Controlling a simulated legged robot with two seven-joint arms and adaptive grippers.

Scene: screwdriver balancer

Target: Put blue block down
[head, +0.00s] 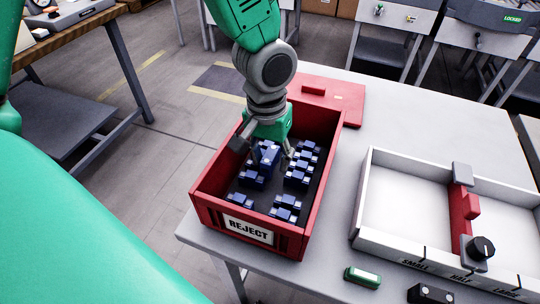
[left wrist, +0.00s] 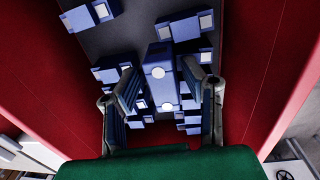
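The red REJECT bin (head: 207,213) stands on the table with a dark floor inside. My left gripper (head: 266,156) points down into it. A blue block (head: 268,153) with pale round marks stands between its fingers. Several other blue blocks with pale ends (head: 297,178) lie in the bin. My right gripper is not in view.
A white sorting tray (head: 368,215) with a red divider (head: 463,205) and black knob (head: 482,248) stands right of the bin. A red panel (head: 345,98) lies behind the bin. A small green device (head: 362,277) lies near the front edge. The back right of the table is clear.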

